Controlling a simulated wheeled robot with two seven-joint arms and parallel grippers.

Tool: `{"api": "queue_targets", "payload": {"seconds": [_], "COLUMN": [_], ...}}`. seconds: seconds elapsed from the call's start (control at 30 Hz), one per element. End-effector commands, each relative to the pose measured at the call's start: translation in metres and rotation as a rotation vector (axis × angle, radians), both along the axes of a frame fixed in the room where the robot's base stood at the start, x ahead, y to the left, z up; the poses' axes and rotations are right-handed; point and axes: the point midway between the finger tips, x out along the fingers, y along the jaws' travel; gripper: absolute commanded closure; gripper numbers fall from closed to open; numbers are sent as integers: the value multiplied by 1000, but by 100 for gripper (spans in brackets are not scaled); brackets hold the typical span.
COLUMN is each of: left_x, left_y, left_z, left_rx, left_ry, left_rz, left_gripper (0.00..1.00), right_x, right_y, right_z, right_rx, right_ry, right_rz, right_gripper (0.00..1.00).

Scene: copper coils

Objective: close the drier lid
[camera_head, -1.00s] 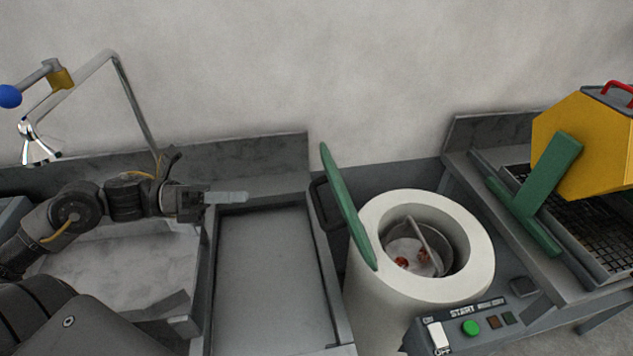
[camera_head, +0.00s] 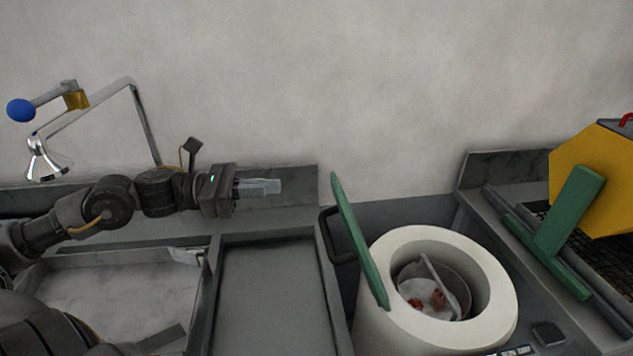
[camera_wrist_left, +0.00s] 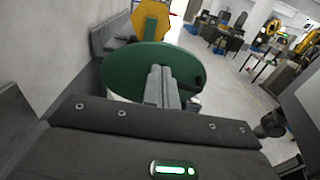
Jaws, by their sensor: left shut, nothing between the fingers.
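The drier (camera_head: 436,246) is a white drum with a basket holding copper-coloured pieces (camera_head: 438,298). Its green lid (camera_head: 358,240) stands up, open, at the drum's left side. My left gripper (camera_head: 270,187) is shut and empty, left of the lid and apart from it, above the back of the grey counter. In the left wrist view the shut fingers (camera_wrist_left: 162,86) point toward the round green lid (camera_wrist_left: 128,72), which hides most of the drier. My right gripper is not in view.
A sink basin (camera_head: 110,290) with a tap (camera_head: 48,160) is at the left. A recessed grey counter (camera_head: 270,300) lies between basin and drier. A yellow machine with a green bar (camera_head: 570,210) stands at the right. A wall runs behind.

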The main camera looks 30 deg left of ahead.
Motion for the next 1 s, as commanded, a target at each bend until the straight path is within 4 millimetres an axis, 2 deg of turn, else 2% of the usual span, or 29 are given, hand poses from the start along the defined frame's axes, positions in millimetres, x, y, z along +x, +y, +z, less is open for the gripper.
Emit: {"api": "queue_targets", "payload": {"seconds": [0.37,0.67,0.83,1.0], "left_x": [16,34,45,51], "left_y": [-24,-51,-67,-76], "left_z": [4,7,5,2], "left_rx": [-1,-7,-4,-2], "left_ry": [-3,-2,1,1], "left_rz": [1,0,1,1], "left_gripper": [100,100,100,100], "right_x": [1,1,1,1], "right_y": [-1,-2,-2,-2], "right_z": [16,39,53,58], "right_rx": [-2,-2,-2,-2], "right_ry": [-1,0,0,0], "right_rz": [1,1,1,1], "right_gripper": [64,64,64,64]}}
